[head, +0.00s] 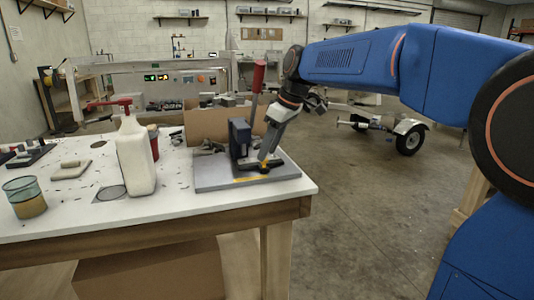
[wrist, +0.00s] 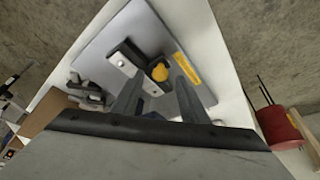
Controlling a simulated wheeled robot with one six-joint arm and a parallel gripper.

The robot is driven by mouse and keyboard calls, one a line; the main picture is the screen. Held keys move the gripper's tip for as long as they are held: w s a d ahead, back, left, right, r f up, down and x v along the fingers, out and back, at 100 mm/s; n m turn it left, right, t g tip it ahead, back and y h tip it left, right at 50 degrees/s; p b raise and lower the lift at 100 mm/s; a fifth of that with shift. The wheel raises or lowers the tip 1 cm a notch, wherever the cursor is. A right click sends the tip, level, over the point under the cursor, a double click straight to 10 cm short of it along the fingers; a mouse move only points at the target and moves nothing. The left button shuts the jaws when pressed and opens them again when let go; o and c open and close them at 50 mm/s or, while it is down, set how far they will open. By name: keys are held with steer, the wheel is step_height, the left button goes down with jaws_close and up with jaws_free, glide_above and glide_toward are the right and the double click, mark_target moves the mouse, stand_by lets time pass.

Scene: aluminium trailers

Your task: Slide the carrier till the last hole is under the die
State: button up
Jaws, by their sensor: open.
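A dark press (head: 240,138) with a red-handled lever (head: 258,76) stands on a grey base plate (head: 215,181) at the table's right end. In the wrist view, a light metal strip (wrist: 121,63), seemingly part of the carrier, lies by a dark block, with a round yellow knob (wrist: 160,73) beside it. My gripper (head: 265,160) is low over the plate, in front of the press. In the wrist view my gripper (wrist: 160,80) is open, one finger on each side of the knob; I cannot tell whether they touch it. The die and the carrier's holes cannot be made out.
A yellow label (wrist: 187,70) lies on the plate beside the right finger. A white jug (head: 136,158), a cup of amber liquid (head: 25,197) and a cardboard box (head: 215,115) are on the table to the left. The table's right edge is close to the plate.

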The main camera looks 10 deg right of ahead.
steer(key=v, duration=1.5)
steer(key=shift+r, duration=0.2)
steer(key=shift+s, duration=0.1)
steer(key=s+d+f+m+h, duration=0.1)
steer(key=s+d+f+m, duration=0.1)
steer(key=s+f, duration=0.7)
steer(key=s+d+f+m+t+h, duration=0.1)
steer(key=s+d+f+m, duration=0.2)
steer(key=s+f, duration=0.7)
steer(key=s+d+f+m+h, duration=0.1)
steer(key=s+f+m, duration=0.4)
steer(key=s+f, duration=0.5)
step_height(320, 180, down, 4)
steer(key=shift+d+t+h, duration=0.3)
steer(key=shift+d+t, duration=0.1)
steer(key=shift+d, duration=0.5)
